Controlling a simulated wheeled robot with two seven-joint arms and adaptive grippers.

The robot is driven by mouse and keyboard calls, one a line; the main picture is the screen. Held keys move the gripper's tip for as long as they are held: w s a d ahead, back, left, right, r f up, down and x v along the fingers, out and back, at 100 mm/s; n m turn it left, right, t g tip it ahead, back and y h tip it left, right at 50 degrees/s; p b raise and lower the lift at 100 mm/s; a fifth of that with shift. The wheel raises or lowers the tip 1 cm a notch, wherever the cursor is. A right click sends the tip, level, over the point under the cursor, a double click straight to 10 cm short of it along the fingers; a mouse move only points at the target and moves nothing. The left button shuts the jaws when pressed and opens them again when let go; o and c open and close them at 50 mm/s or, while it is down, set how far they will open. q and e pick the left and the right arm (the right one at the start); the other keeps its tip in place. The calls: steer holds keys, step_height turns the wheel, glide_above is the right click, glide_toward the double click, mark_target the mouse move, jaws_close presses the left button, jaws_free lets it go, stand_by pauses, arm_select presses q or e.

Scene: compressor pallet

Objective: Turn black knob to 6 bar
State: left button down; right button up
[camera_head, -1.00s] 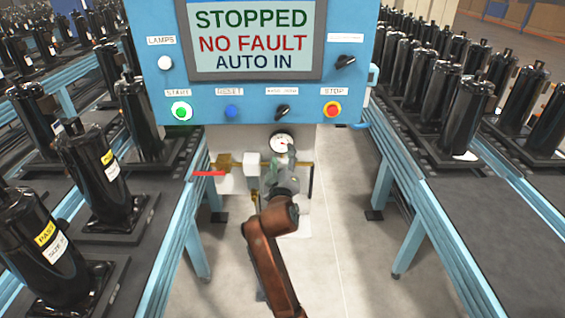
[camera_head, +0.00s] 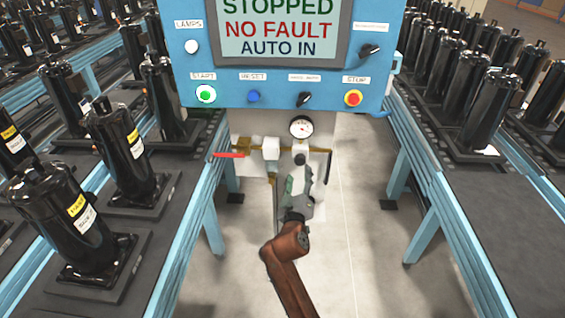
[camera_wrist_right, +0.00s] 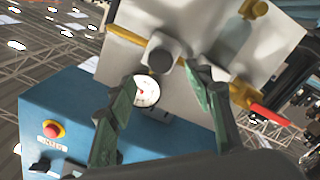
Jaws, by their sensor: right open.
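The black knob (camera_head: 300,158) sits under a white regulator block (camera_head: 300,146), below the round pressure gauge (camera_head: 301,127) under the blue panel. My right gripper (camera_head: 299,178) is open and empty just below and in front of the knob. In the right wrist view, the black knob (camera_wrist_right: 160,60) shows just beyond the gap between the open fingertips (camera_wrist_right: 163,82), apart from both. The gauge (camera_wrist_right: 148,91) shows there too, with a red needle; its reading is too small to tell. My left gripper is not in view.
A blue control panel (camera_head: 290,91) hangs above, reading "STOPPED, NO FAULT, AUTO IN". A red valve handle (camera_head: 229,155) and a white filter block (camera_head: 271,148) stand left of the knob. Conveyors with black compressors (camera_head: 125,160) run along both sides. Floor between them is clear.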

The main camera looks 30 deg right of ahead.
mark_target(300, 162)
steer(key=x, duration=0.6)
steer(key=shift+w+d, duration=0.35)
steer(key=shift+w, duration=0.15)
steer(key=c, duration=1.1)
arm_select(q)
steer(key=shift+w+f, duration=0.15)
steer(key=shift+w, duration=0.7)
arm_select(e)
steer(key=shift+c, duration=0.2)
